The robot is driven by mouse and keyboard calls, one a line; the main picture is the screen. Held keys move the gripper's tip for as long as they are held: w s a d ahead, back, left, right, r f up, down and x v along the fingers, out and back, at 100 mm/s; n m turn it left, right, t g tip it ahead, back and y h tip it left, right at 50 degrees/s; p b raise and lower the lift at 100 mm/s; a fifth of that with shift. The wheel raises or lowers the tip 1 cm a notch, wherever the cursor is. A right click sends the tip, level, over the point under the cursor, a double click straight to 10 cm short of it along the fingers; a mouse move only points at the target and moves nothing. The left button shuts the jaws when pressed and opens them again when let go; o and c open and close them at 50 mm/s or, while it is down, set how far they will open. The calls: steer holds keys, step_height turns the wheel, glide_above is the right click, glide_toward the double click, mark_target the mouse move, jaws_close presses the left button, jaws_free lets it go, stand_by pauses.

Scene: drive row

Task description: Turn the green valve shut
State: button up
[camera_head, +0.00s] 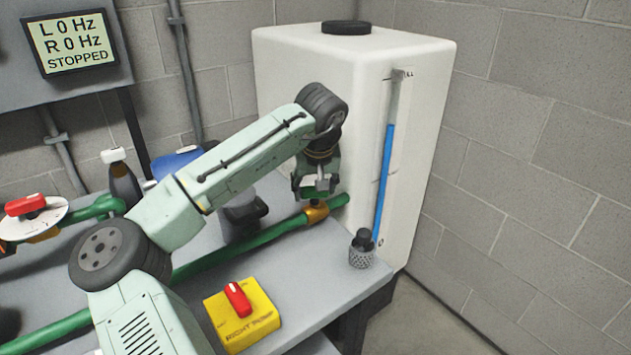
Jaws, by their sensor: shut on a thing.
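The green valve (322,186) sits on a brass body (317,211) in the green pipe, near the right end of the bench. Only a small part of its green handle shows. My gripper (318,188) points down from above and is shut on the green handle. The fingers hide most of the handle, so I cannot tell how far it is turned. The green pipe (235,245) runs along the bench towards the white tank (315,75).
A yellow box (243,318) with a red knob, marked right pump, lies at the front. A mesh cup (361,256) stands at the bench's right corner. A grey pump (243,216) stands left of the valve. The screen (72,42) reads L 0 Hz, R 0 Hz, STOPPED.

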steer(key=m+h+p, duration=0.1)
steer(key=m+p, duration=0.1)
steer(key=m, duration=0.1)
steer(key=m+h+p, duration=0.1)
steer(key=m, duration=0.2)
steer(key=shift+a+r+h+p, duration=0.1)
steer(key=shift+a+h+p, duration=0.1)
steer(key=shift+h+p, duration=0.15)
steer(key=m+g+p, duration=0.1)
steer(key=m, duration=0.2)
steer(key=m+h+p, duration=0.1)
steer(key=m+p, duration=0.1)
steer(key=m, duration=0.1)
steer(key=shift+w+a+g+h, duration=0.1)
steer(key=shift+g+h, duration=0.15)
steer(key=shift+g, duration=0.15)
steer(key=o, duration=1.2)
steer(key=shift+c, duration=0.2)
steer(key=v, duration=1.1)
steer(key=shift+a+r, duration=0.15)
steer(key=shift+r, duration=0.2)
